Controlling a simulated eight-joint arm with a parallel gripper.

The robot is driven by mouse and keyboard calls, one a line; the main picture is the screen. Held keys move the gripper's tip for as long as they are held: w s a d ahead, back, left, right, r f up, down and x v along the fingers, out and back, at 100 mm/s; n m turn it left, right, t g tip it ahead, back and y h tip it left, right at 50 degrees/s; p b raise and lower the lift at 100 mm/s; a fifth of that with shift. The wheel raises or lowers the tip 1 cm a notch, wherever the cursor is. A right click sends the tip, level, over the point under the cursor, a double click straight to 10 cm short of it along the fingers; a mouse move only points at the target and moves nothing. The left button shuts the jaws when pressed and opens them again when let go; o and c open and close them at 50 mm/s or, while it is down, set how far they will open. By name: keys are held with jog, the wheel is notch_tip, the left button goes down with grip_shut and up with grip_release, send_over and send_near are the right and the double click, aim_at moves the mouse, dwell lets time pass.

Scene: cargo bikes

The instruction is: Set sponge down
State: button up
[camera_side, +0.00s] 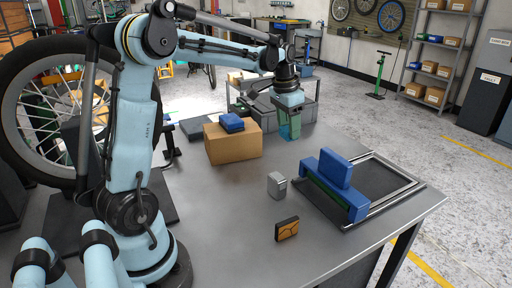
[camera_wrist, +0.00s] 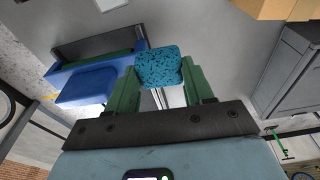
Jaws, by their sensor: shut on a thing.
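The sponge is teal-blue with dark speckles and shows between the fingers in the wrist view (camera_wrist: 158,66). My gripper (camera_side: 290,124) has green fingers and is shut on the sponge. In the wrist view my gripper (camera_wrist: 160,85) holds it at the fingertips. In the side view the fingers point down over the far part of the grey table (camera_side: 225,215), and the sponge is mostly hidden among them. I cannot tell whether the sponge touches the table.
A cardboard box (camera_side: 233,147) with a blue item (camera_side: 231,122) stands left of my gripper. A blue fixture (camera_side: 335,185) on a metal-railed frame (camera_side: 400,182) is at the right. A small grey box (camera_side: 277,184) and an orange-black box (camera_side: 287,229) stand nearer. Grey cases (camera_side: 270,112) are behind.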

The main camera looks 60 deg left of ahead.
jog(key=s+d+f, duration=0.2)
jog(key=s+d, duration=0.3)
jog(key=s, duration=0.5)
jog(key=s+d+f, duration=0.1)
jog(key=s+d, duration=0.4)
jog(key=s, duration=0.4)
jog(key=a+f, duration=0.2)
jog(key=a, duration=0.1)
jog(key=s+a+f, duration=0.1)
jog(key=a+f, duration=0.1)
jog(key=a, duration=0.2)
jog(key=a+f, duration=0.2)
jog(key=a, duration=0.1)
jog(key=shift+s+a+f, duration=0.25)
jog(key=shift+s+a, duration=0.05)
jog(key=shift+f, duration=2)
jog(key=shift+f, duration=0.2)
jog(key=o, duration=1.1)
jog(key=shift+r, duration=0.1)
